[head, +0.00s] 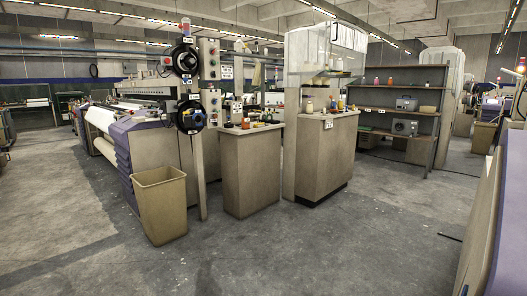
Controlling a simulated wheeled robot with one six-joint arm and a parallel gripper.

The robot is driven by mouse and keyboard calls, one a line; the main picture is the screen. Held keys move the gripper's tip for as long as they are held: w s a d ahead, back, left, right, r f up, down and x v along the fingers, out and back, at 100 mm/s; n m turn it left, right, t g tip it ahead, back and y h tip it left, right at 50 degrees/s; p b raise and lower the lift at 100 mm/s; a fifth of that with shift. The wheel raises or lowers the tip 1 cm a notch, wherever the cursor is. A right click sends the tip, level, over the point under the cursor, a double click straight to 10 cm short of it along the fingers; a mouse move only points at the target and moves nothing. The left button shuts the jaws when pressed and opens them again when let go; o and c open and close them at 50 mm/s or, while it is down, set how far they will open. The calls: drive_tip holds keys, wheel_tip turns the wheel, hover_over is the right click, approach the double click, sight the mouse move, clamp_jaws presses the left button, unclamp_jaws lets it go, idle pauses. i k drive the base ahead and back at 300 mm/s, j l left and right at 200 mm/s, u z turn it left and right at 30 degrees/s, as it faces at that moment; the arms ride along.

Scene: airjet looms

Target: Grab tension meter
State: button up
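I cannot make out a tension meter for certain. A bench cabinet (251,170) left of centre has several small coloured items on its top, too small to identify. A taller cabinet (326,160) beside it carries small bottles and jars. On the dark shelf rack (400,86) at the back right stand a grey boxy device (406,103) and, one shelf lower, another boxy device (405,127). My gripper does not show in this view.
A tan bin (160,204) stands on the floor at the left, in front of a loom (122,125). A post with black yarn reels (188,116) rises behind it. A beige and purple machine side (497,220) fills the right edge. The grey floor in front is clear.

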sight(245, 120)
drive_tip(key=i, duration=4)
drive_tip(key=i+u, duration=0.1)
drive_tip(key=i, duration=0.75)
drive_tip(key=i+l+u, duration=0.15)
drive_tip(key=i, duration=0.65)
